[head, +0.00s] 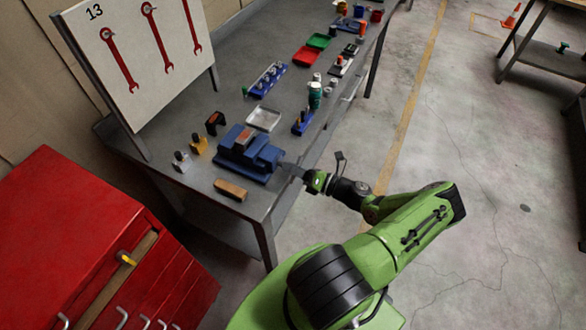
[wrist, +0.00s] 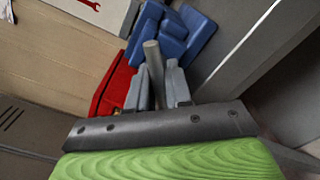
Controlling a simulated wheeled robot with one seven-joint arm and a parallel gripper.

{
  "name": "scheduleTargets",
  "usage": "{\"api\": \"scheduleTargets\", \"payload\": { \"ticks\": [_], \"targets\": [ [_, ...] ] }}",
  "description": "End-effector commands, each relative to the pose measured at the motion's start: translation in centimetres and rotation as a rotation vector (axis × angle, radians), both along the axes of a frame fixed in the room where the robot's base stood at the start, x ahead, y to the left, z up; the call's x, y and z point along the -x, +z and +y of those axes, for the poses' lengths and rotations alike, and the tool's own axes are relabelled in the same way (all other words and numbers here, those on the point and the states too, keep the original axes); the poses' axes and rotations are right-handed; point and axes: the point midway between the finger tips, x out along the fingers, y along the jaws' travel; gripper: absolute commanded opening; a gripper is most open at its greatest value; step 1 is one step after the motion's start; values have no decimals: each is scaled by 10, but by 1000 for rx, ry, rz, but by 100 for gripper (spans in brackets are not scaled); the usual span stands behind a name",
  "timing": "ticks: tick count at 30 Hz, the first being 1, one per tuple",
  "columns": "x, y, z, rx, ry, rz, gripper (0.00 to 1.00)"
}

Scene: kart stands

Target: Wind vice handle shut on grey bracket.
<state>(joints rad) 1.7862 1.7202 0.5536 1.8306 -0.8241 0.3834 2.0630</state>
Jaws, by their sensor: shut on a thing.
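The blue vice (head: 248,154) sits on the grey bench near its front edge. It also shows at the top of the wrist view (wrist: 192,35). My gripper (head: 290,168) is at the vice's right side. In the wrist view its two grey fingers (wrist: 158,88) are shut on a grey round bar, the vice handle (wrist: 151,55), whose end sticks up past them. The handle is too small to make out in the head view. A reddish-brown piece shows at the top of the vice. I cannot make out a grey bracket between the jaws.
A wooden block (head: 231,190) lies in front of the vice. Yellow (head: 198,145) and black (head: 215,122) items stand to its left and behind. A pale tray (head: 263,119) and a blue holder (head: 302,122) are beyond it. A red cabinet (head: 90,230) stands at left.

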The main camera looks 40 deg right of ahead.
Motion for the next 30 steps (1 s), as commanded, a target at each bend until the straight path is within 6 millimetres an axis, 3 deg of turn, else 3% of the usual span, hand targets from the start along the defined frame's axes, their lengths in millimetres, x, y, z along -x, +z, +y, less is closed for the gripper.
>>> {"api": "scheduleTargets", "payload": {
  "ticks": [30],
  "targets": [
    [1,-4,0,870,2,-305,0]
  ]
}}
